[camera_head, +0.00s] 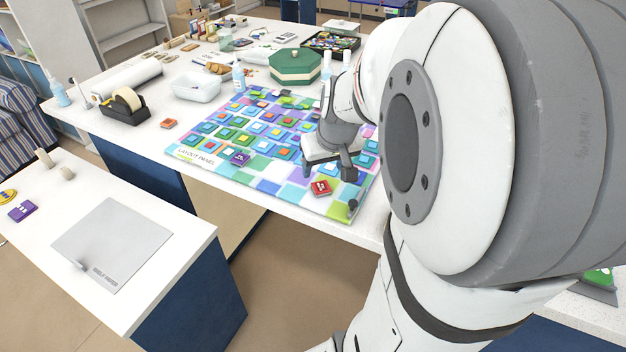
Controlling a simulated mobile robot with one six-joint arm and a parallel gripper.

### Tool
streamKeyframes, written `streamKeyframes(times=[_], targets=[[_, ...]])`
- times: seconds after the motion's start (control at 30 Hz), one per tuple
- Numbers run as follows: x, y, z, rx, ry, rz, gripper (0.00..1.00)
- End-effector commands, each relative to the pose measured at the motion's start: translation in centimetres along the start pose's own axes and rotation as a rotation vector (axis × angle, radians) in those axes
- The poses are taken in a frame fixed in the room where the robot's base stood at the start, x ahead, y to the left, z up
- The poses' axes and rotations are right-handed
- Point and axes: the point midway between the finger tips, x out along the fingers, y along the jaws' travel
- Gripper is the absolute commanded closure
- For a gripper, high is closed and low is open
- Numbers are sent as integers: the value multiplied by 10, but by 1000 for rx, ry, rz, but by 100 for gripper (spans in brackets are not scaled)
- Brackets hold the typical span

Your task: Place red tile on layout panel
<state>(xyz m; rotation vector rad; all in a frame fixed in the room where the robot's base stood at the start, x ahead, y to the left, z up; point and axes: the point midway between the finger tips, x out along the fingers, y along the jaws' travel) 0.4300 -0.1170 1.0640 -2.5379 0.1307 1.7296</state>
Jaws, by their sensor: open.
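The layout panel (188,155) is a colourful checkered sheet on the white table, covered with rows of small stacked square tiles. A red tile (320,188) with pale marks on top lies flat on the panel's near right part. My gripper (330,174) is over the panel's right side with its fingers apart, just behind and above this red tile in the picture. Nothing shows between the fingers. Whether they touch the panel, I cannot tell. Another small red-orange tile (168,123) lies on the bare table left of the panel. My arm hides the panel's far right side.
A purple tile (240,158) sits near the panel's front edge. Behind the panel are a green octagonal box (295,66), a blue-white bottle (238,77) and a white basket (196,88). A black tape dispenser (124,104) stands left. A separate front-left table holds a grey sheet (112,240).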

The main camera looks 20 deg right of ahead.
Motion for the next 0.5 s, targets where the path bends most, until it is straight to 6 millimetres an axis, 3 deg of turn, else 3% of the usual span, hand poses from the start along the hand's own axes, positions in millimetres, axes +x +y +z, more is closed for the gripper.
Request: streamKeyframes(times=[0.1, 0.2, 0.33, 0.5], targets=[[-24, -42, 29, -45, -28, -23, 39], [-41, -71, 63, -73, -64, -33, 39], [-57, -92, 100, -97, -100, -32, 39], [-64, -101, 123, -108, -124, -25, 39]])
